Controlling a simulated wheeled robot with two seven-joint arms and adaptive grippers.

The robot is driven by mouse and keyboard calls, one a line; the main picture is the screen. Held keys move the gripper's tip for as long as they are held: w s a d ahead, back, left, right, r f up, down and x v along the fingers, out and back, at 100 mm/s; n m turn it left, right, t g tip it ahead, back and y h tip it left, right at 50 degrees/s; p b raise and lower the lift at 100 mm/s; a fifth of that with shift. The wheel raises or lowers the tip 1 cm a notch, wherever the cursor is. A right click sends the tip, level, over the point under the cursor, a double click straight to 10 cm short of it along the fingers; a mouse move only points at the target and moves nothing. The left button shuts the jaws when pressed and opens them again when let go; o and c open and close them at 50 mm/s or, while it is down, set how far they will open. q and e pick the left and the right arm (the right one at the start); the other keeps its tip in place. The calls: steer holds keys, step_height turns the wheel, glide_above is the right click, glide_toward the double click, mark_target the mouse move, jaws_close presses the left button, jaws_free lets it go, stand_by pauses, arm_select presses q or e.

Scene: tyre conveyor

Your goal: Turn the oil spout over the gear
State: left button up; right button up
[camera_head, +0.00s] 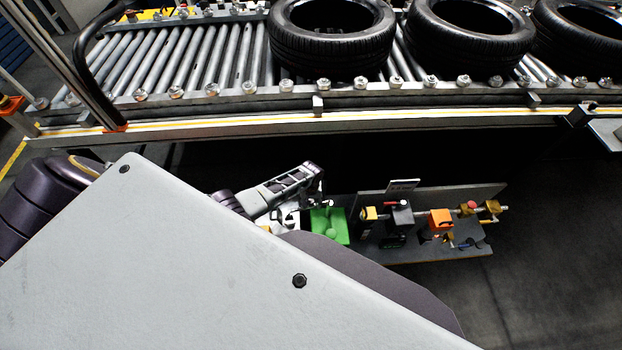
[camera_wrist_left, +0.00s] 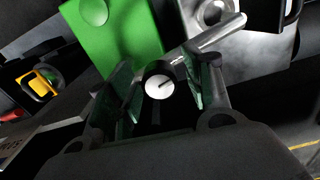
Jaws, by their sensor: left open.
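My left gripper (camera_head: 314,176) is in the middle of the head view, close to a green box (camera_head: 328,226). In the left wrist view the gripper (camera_wrist_left: 163,68) is open, its fingers on either side of a dark round part with a white face (camera_wrist_left: 159,86). A silver tube (camera_wrist_left: 215,36), which looks like the oil spout, slants from there to the upper right, partly behind a finger. The green box (camera_wrist_left: 112,25) is just beyond. A metal part with a round dark hole (camera_wrist_left: 212,12) lies past the tube; I cannot tell if it is the gear. My right gripper is not in view.
A roller conveyor (camera_head: 185,65) with several tyres (camera_head: 332,42) runs across the back. A dark board (camera_head: 478,243) with orange and yellow fittings (camera_head: 440,220) stands right of the green box. Open floor (camera_head: 550,260) lies at the right.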

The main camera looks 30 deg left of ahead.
arm_select(q)
steer(key=shift+r, duration=0.3)
step_height(320, 180, up, 11)
steer(key=shift+r, duration=0.2)
stand_by(1.1)
stand_by(0.6)
